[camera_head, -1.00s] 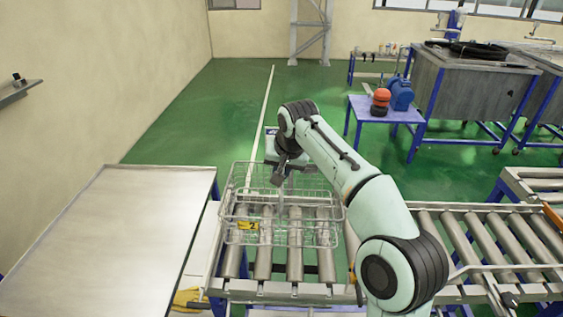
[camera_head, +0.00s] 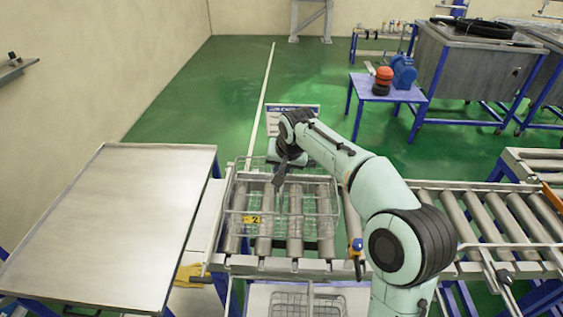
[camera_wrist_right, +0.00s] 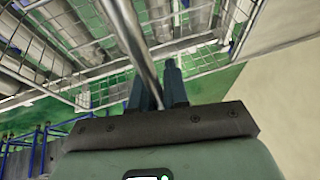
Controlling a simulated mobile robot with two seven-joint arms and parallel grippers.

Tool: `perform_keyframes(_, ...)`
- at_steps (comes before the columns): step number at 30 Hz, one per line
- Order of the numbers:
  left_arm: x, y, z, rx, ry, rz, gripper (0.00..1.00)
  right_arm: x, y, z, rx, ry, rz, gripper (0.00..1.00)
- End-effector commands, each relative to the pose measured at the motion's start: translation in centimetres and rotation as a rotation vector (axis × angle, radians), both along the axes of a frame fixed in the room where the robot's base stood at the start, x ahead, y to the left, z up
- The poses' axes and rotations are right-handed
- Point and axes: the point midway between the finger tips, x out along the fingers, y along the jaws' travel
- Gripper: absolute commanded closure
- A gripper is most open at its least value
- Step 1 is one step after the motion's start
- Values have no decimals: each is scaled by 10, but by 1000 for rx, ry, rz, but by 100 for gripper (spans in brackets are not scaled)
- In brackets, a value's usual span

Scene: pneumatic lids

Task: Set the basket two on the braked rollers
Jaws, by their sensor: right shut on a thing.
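Basket two (camera_head: 252,219), a wire basket with a yellow tag marked 2, is level over the short roller section, the braked rollers (camera_head: 295,245). I cannot tell whether its bottom touches the rollers. My right gripper (camera_head: 281,178) is shut on the basket's upper bar. In the right wrist view, the fingers (camera_wrist_right: 158,88) close around a grey metal bar (camera_wrist_right: 128,40), with the basket's wire mesh (camera_wrist_right: 60,60) beyond. The left gripper is not in view.
A bare metal table (camera_head: 110,220) stands left of the rollers. Another wire basket (camera_head: 305,303) sits lower in front. A roller conveyor (camera_head: 490,220) continues to the right. A small blue table (camera_head: 385,92) with red and blue items stands behind.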

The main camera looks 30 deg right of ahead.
Motion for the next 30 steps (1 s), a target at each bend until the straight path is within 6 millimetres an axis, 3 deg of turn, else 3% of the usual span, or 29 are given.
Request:
perform_keyframes(28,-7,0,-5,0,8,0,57,0,0,-9,0,-2,0,100)
perform_keyframes(29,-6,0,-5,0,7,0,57,0,0,-9,0,-2,0,79)
perform_keyframes(30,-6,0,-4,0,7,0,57,0,0,-8,0,-3,0,66)
